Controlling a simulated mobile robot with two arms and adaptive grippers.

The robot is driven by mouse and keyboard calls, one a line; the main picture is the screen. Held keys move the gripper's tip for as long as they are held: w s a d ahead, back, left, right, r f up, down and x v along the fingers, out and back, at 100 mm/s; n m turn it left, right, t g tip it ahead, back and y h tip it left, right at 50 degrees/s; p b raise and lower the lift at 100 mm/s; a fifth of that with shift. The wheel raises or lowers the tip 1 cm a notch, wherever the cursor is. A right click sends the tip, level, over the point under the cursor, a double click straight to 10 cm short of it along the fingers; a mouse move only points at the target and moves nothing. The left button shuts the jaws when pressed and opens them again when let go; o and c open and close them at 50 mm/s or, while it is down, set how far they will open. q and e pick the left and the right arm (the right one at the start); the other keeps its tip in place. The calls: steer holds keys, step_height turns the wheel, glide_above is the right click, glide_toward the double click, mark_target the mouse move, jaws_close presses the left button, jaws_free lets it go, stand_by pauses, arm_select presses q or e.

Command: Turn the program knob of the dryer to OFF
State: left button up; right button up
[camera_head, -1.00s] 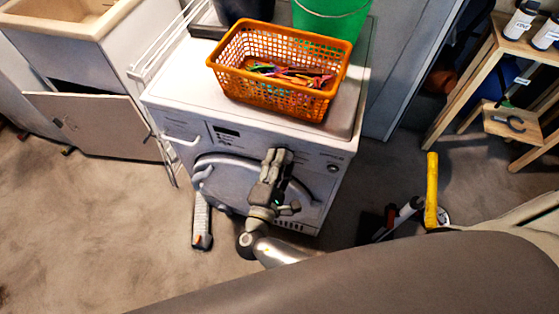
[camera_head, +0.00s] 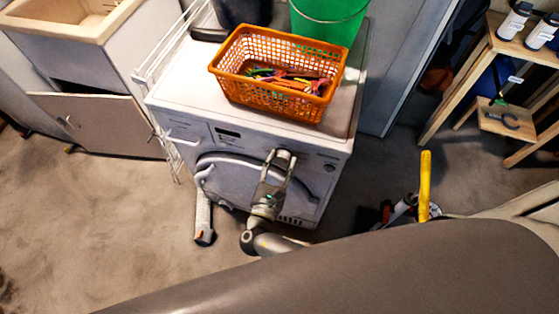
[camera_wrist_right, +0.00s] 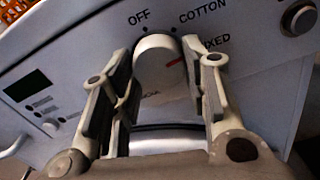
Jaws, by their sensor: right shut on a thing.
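The dryer (camera_head: 185,90) stands in the middle of the head view, with its control panel facing me. The program knob (camera_wrist_right: 157,64) is a round white dial in the right wrist view. Its red mark points right, towards the MIXED label (camera_wrist_right: 214,44). The OFF label (camera_wrist_right: 139,17) is above the knob to the left, and COTTON (camera_wrist_right: 203,12) is above to the right. My right gripper (camera_wrist_right: 157,50) is shut on the knob, one finger on each side. In the head view my right gripper (camera_head: 281,154) covers most of the knob. My left gripper is not in view.
An orange basket (camera_head: 240,82) and a green bucket (camera_head: 325,22) stand on the dryer. A dark round button (camera_wrist_right: 299,18) is right of the knob. A wooden shelf (camera_head: 468,75) stands at the right. An open cabinet door (camera_head: 100,125) is at the left.

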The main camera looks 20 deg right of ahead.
steer(key=n+p, duration=0.3)
steer(key=n, duration=0.4)
steer(key=shift+s+d, duration=0.1)
steer(key=shift+s, duration=0.05)
steer(key=n+p, duration=0.1)
steer(key=n, duration=0.3)
steer(key=shift+r+p, duration=0.1)
steer(key=shift+p, duration=0.2)
steer(key=shift+s+d+n+p, duration=0.1)
steer(key=shift+n+p, duration=0.5)
steer(key=shift+n, duration=1.3)
steer(key=o, duration=1)
steer(key=shift+r, duration=0.1)
